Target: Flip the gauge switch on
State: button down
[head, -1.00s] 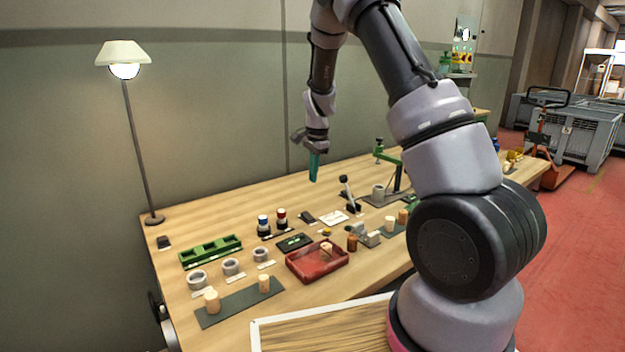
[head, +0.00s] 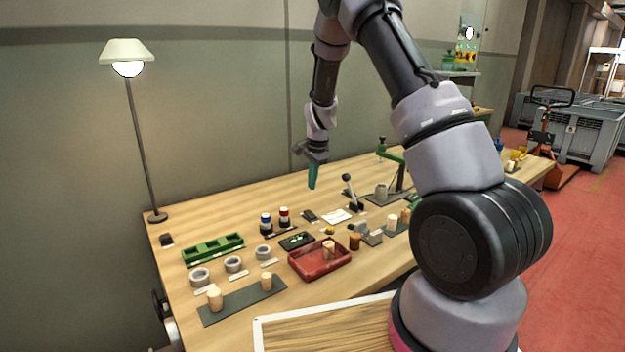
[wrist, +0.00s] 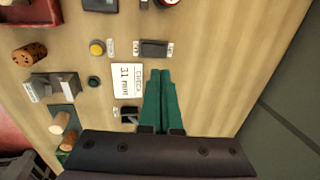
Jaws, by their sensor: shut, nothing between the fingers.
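A dark switch (wrist: 153,48) with a small pale label at each end lies on the table in the wrist view, just beyond my fingertips. I cannot read the labels. In the head view it looks like the small dark block (head: 309,216) left of a white card. My gripper (wrist: 160,73) is shut and empty, its green fingers together and pointing toward the switch. In the head view my gripper (head: 312,186) hangs above the table behind the switch, apart from it. A grey metal device (wrist: 55,88), possibly the gauge, stands to the left in the wrist view.
A printed white card (wrist: 127,82) and a yellow button (wrist: 97,48) lie near the switch. A red tray (head: 320,262) and green rack (head: 213,249) are nearer the front.

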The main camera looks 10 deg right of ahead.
aim_at(311, 215)
jog(key=f, duration=0.3)
jog(key=w+f, duration=0.1)
jog(key=f, duration=0.5)
jog(key=shift+w+a+f, duration=0.3)
jog(key=shift+w+a, duration=0.05)
jog(key=shift+w, duration=0.05)
jog(key=shift+w+a+f+g, duration=0.1)
jog(key=shift+a+f+g, duration=0.05)
jog(key=shift+f+g, duration=0.2)
jog(key=shift+s, duration=0.2)
jog(key=shift+s+d+f, duration=0.1)
jog(key=shift+s+d, duration=0.05)
jog(key=shift+d, duration=0.05)
jog(key=shift+s+d, duration=0.25)
jog(key=shift+s, duration=0.4)
